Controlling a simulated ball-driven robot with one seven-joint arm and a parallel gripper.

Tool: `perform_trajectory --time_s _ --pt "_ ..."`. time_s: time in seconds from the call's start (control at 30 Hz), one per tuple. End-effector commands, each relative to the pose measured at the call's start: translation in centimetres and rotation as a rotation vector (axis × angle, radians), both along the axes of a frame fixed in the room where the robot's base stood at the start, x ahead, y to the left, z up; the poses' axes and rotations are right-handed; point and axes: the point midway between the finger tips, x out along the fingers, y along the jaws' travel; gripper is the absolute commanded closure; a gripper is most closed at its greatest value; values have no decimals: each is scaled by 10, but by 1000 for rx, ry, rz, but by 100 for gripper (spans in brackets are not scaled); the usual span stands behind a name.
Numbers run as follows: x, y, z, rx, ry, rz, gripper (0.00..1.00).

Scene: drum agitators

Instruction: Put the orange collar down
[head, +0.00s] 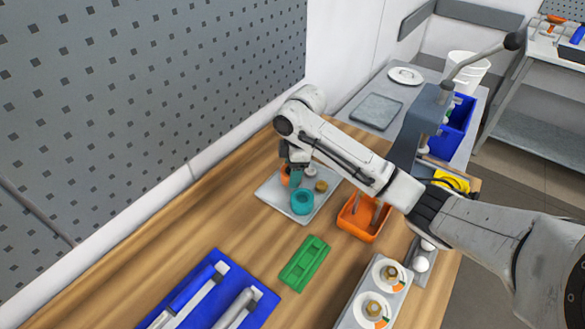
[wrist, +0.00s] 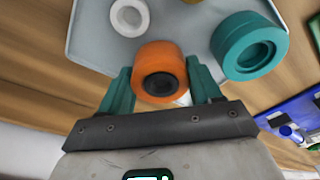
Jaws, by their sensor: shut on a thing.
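The orange collar (wrist: 158,58), a short ring with a dark centre, is between the two teal fingers of my gripper (wrist: 160,84) in the wrist view. My gripper is shut on it. In the head view a small part of the orange collar (head: 285,172) shows beside my gripper (head: 294,178), over the back left part of the light grey tray (head: 270,192). My fingers hide much of it there. I cannot tell whether the collar touches the tray or hangs just above it.
On the tray, a teal collar (head: 302,202) stands close to my gripper, with a brass piece (head: 321,186) and a white ring (wrist: 130,17) nearby. An orange bin (head: 350,222), a green block (head: 304,262) and a blue tool tray (head: 262,303) stand around it. Bare wood lies left of the tray.

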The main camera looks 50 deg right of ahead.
Motion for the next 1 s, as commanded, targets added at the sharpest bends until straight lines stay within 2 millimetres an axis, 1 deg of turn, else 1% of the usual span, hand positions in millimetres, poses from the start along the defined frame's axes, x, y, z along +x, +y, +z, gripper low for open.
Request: perform_trajectory --time_s 0.4,0.43,0.67,0.87,1.0 --pt "0 0 -6 0 -2 1 76" --pt "0 0 -5 0 -2 1 34" --pt "0 0 -5 0 -2 1 12" --pt "0 0 -5 0 -2 1 11" --pt "0 0 1 -1 -2 0 11"
